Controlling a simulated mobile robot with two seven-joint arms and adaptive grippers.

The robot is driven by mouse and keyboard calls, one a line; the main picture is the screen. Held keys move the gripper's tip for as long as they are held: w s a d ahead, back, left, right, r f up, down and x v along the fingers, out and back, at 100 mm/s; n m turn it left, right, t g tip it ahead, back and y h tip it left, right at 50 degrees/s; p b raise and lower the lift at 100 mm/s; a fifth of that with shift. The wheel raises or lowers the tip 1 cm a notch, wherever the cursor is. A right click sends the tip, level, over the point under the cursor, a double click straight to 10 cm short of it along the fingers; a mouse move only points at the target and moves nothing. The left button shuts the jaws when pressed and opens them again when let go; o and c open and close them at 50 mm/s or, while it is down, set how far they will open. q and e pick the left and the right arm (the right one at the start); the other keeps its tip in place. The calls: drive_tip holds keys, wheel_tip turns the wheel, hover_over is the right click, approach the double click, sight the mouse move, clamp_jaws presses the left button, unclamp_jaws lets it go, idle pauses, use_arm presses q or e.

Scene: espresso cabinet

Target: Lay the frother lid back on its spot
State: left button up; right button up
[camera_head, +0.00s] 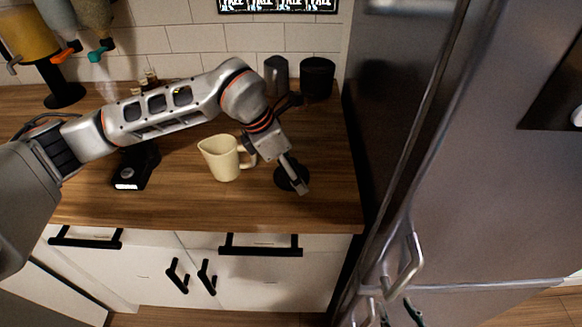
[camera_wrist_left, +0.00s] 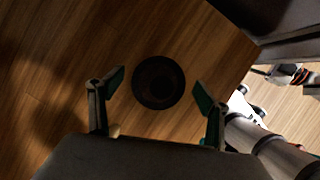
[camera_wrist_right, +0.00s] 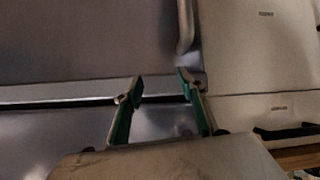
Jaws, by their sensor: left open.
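A round black disc (camera_head: 282,180), which looks like the frother lid, lies on the wooden counter right of the cream pitcher. In the left wrist view the disc (camera_wrist_left: 159,82) lies flat between and beyond the open fingertips, with a darker round centre. My left gripper (camera_head: 297,180) is above the disc and partly covers it in the head view; the fingers look apart from it. My right gripper (camera_head: 393,312) is low in front of the steel fridge. In the right wrist view its fingers (camera_wrist_right: 160,84) are apart with nothing between them.
The cream pitcher (camera_head: 224,160) stands close to my left forearm. A grey canister (camera_head: 277,76) and a black canister (camera_head: 317,78) stand at the back wall. A black device (camera_head: 133,170) sits left. The fridge (camera_head: 500,170) borders the counter (camera_head: 240,212) on the right.

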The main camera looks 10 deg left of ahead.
use_arm(q)
drive_tip(key=shift+r, duration=0.15)
drive_tip(key=shift+a+r, duration=0.1)
drive_tip(key=shift+r, duration=0.25)
drive_tip(key=b+v, duration=0.1)
drive_tip(key=v, duration=1)
drive_tip(key=shift+s+a+r, duration=0.1)
drive_tip(key=shift+s, duration=0.05)
